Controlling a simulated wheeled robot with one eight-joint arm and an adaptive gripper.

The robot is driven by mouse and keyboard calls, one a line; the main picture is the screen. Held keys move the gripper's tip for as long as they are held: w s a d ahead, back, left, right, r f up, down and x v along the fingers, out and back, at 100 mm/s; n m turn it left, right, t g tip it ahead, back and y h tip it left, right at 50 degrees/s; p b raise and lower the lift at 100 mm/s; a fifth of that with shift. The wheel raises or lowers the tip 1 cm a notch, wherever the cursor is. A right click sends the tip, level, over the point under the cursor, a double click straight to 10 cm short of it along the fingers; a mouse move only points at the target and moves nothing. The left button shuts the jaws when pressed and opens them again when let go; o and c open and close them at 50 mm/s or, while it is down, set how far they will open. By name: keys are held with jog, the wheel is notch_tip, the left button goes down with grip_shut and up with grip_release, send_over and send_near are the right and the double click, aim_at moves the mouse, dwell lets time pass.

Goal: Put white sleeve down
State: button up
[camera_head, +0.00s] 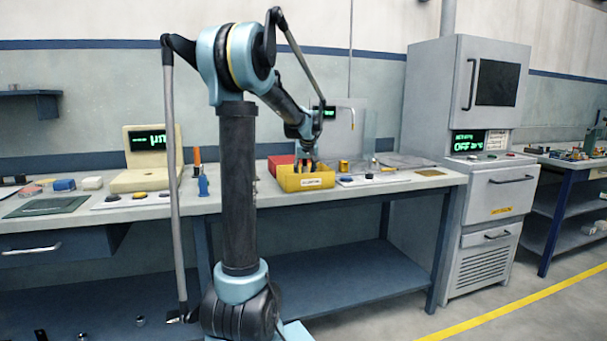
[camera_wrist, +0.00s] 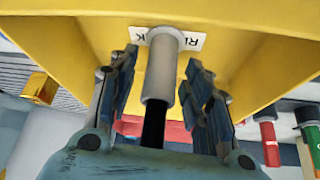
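The white sleeve (camera_wrist: 161,72) is a pale grey-white tube between the two fingers of my gripper (camera_wrist: 161,88) in the wrist view. A black length shows at its near end, toward the palm. Gaps show between the sleeve and both finger pads, so my gripper looks open around it. In the head view my gripper (camera_head: 306,165) is low over the yellow bin (camera_head: 308,183); the sleeve cannot be made out there. The yellow bin (camera_wrist: 250,65) fills much of the wrist view, and a white label shows upside down behind the sleeve. What the sleeve rests on is hidden.
A red bin (camera_head: 280,162) stands left of the yellow bin. A white panel (camera_head: 375,180) with small parts lies to the right. A display device (camera_head: 152,160) and orange-and-blue tools (camera_head: 200,175) stand to the left. A grey cabinet (camera_head: 465,120) stands beyond the bench's right end.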

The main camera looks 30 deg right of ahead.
jog(key=v, duration=1.2)
jog(key=s+a+f+n+y, duration=0.1)
jog(key=s+a+f, duration=0.15)
jog(key=a, duration=0.65)
jog(key=s+a+f+n+g, duration=0.15)
jog(key=a+f, duration=0.25)
jog(key=a, duration=0.5)
jog(key=s+a+f+t+y, duration=0.1)
jog(key=s+a+f, duration=0.15)
jog(key=a, duration=0.65)
jog(key=s+a+f+n+g, duration=0.2)
jog(key=s+a+f, duration=1.4)
jog(key=s+f, duration=0.3)
jog(key=shift+s+f+n+g+y, duration=0.3)
jog(key=shift+n+g, duration=0.05)
